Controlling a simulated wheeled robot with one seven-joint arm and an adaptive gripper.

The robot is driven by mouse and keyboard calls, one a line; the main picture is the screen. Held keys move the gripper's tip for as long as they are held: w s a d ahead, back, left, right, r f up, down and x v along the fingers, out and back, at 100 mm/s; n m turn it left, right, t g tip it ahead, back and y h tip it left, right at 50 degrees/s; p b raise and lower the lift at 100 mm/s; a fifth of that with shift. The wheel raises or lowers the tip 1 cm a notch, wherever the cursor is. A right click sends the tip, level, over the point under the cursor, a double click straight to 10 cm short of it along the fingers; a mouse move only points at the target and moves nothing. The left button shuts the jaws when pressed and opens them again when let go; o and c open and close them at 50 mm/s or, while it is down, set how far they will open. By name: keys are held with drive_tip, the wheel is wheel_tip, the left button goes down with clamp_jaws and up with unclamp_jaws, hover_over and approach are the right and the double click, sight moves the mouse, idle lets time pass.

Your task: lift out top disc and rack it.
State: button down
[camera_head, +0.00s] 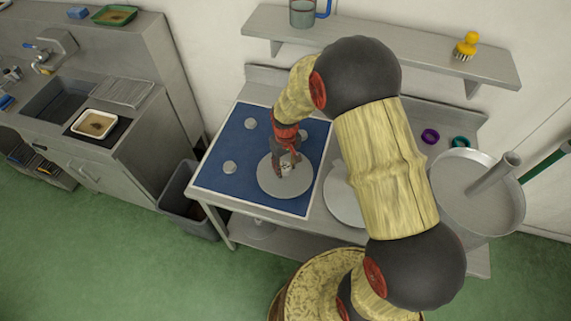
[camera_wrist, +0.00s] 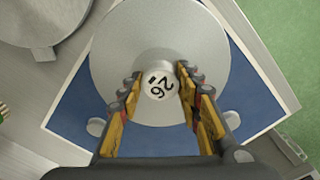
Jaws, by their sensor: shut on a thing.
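A round grey disc (camera_head: 270,181) with a raised knob at its centre is over the right front part of the blue mat (camera_head: 211,177). I cannot tell whether the disc touches the mat. A second grey round plate (camera_head: 342,203) is right of the mat, partly hidden by my arm.
Small pale round pieces (camera_head: 229,167) stand on the mat. A metal vessel (camera_head: 512,199) with a slanted tube is at the right. Purple (camera_head: 430,136) and teal rings (camera_head: 460,142) lie behind it. A wall shelf (camera_head: 420,58) runs above. A grey bin (camera_head: 184,205) stands left.

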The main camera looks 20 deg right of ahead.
sight(285, 175)
drive_tip(key=shift+f+b, duration=1.55)
drive_tip(key=shift+f, duration=1.1)
drive_tip(key=shift+f+b, duration=0.3)
drive_tip(key=shift+f, duration=0.2)
drive_tip(key=c, duration=1.2)
unclamp_jaws()
drive_tip(key=shift+o, duration=0.2)
drive_tip(key=shift+s, duration=0.1)
wheel_tip(285, 175, up, 12)
